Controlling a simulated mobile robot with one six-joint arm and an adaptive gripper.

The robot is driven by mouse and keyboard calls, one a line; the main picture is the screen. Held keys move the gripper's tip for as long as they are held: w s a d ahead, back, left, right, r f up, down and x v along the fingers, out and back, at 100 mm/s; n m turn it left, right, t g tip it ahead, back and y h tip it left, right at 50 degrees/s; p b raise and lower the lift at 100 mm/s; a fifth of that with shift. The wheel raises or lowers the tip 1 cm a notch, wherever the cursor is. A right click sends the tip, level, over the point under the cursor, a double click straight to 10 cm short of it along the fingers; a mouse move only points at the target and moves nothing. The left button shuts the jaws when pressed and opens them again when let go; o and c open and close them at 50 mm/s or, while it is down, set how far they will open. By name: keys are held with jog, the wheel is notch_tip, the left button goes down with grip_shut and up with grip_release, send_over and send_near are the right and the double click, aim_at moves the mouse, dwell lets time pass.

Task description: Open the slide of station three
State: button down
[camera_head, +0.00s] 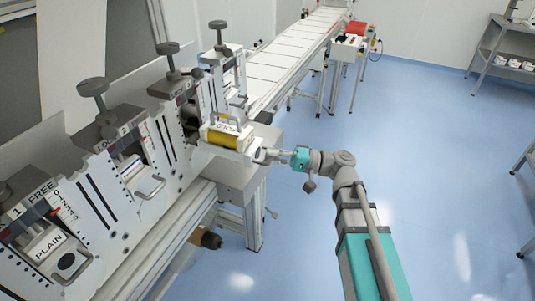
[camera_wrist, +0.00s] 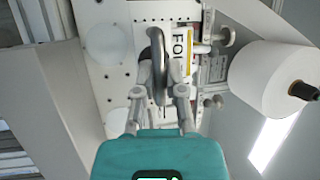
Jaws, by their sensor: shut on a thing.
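Station three (camera_head: 187,107) is the third unit along the row in the head view, with a dark knob on top. Its slide (camera_head: 222,138), a pale carrier with a yellow cassette and a bail handle on top, sticks out from the panel. My gripper (camera_head: 262,155) is at the slide's outer front end. In the wrist view my gripper (camera_wrist: 159,76) is shut on a grey rounded handle (camera_wrist: 157,48), with a finger on each side. The yellow-edged label (camera_wrist: 178,58), partly reading "FOI", shows beside the handle. The fingertips' exact contact is partly hidden.
Station one (camera_head: 45,235) with its PLAIN slide and station two (camera_head: 130,165) stand at the left. A conveyor (camera_head: 290,55) runs to the back. A white roll (camera_wrist: 270,78) is at the right in the wrist view.

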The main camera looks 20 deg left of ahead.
jog(key=shift+w+a, duration=0.1)
jog(key=c, duration=0.7)
grip_release()
